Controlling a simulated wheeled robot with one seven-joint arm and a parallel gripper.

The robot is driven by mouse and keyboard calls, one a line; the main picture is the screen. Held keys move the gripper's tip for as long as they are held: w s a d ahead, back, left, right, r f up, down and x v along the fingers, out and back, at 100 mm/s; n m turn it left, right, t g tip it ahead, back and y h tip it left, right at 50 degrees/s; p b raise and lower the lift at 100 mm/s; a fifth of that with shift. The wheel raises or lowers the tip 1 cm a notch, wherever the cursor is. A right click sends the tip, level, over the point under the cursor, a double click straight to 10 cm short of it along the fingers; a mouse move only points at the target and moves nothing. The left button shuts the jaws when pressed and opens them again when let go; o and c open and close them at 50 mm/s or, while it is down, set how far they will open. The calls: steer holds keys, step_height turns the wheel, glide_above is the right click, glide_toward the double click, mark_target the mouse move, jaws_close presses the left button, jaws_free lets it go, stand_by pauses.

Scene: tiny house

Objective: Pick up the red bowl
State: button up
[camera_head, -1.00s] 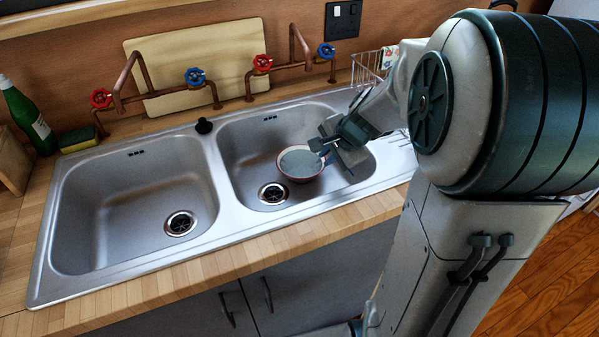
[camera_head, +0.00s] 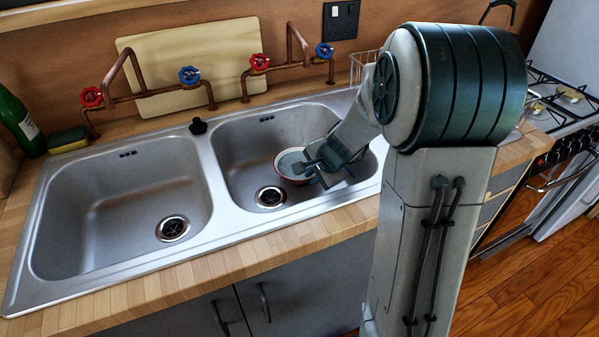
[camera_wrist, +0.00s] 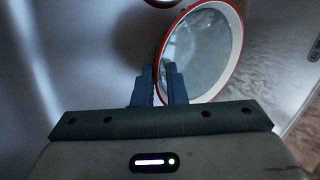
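The red bowl (camera_head: 288,163) is in the right sink basin, behind and right of its drain. It has a red rim and a pale grey inside. In the wrist view the bowl (camera_wrist: 212,50) fills the upper right, its rim passing between the fingers of my gripper (camera_wrist: 160,72). The fingers are close together, with the bowl's wall in the narrow gap. In the head view my gripper (camera_head: 308,167) is at the bowl's right side and hides part of it. Whether the bowl touches the basin floor is unclear.
The right basin's wall (camera_head: 235,150) surrounds the bowl, and its drain (camera_head: 270,197) lies in front. The left basin (camera_head: 110,210) is empty. Copper taps (camera_head: 260,63) stand behind the sink. A green bottle (camera_head: 18,122) and sponge (camera_head: 68,140) are far left; a stove (camera_head: 565,120) is at right.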

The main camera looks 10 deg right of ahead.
steer(key=x, duration=0.4)
steer(key=shift+d+b, duration=0.1)
steer(key=shift+b, duration=0.25)
jaws_close()
stand_by(0.9)
steer(key=shift+r, duration=0.25)
steer(key=shift+r+p, duration=2)
steer(key=shift+r, duration=2.75)
steer(key=shift+r, duration=0.15)
